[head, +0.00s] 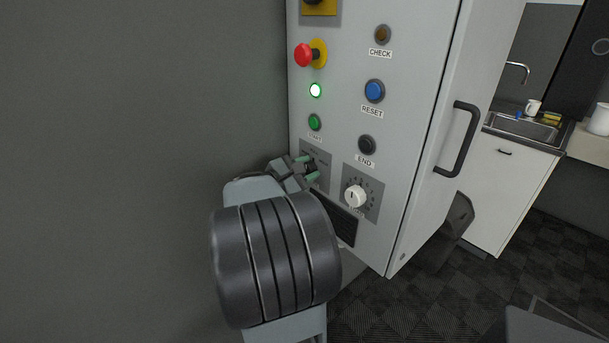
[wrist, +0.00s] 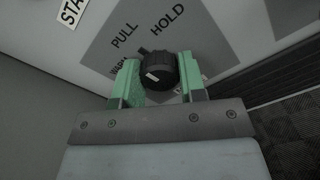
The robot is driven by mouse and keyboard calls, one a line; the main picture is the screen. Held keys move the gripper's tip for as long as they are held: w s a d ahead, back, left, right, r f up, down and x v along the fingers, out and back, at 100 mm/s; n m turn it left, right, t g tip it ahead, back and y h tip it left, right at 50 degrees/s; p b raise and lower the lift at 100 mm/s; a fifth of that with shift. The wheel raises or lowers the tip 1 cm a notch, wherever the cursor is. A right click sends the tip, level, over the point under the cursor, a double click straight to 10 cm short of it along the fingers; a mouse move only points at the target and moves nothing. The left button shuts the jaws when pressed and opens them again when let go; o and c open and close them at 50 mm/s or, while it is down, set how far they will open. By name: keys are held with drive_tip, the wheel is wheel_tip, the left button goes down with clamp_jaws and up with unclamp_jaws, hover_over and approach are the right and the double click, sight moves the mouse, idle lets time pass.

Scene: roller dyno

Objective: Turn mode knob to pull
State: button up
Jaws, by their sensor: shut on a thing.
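The black mode knob (wrist: 160,70) sits on a grey plate (wrist: 95,50) in the wrist view, with a short white mark on its face. The labels PULL (wrist: 125,36) and HOLD (wrist: 168,22) stand above it, and a partly hidden label, seemingly WARM, is at its left. I cannot tell for sure which label the knob points to. My gripper (wrist: 160,82) has its green fingers on either side of the knob and is shut on it. In the head view my gripper (head: 307,168) is at the lower left of the cabinet front and largely hides the knob.
A white dial (head: 355,195) is just right of my gripper. Above are the green START button (head: 314,122), the END button (head: 367,145), the blue RESET button (head: 374,91) and a red emergency stop (head: 304,55). A black door handle (head: 458,140) sticks out at the right.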

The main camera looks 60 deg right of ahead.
drive_tip(key=shift+w, duration=0.1)
idle(0.3)
drive_tip(key=o, duration=0.8)
drive_tip(key=shift+w, duration=0.15)
drive_tip(key=shift+c, duration=0.2)
drive_tip(key=shift+o, duration=0.8)
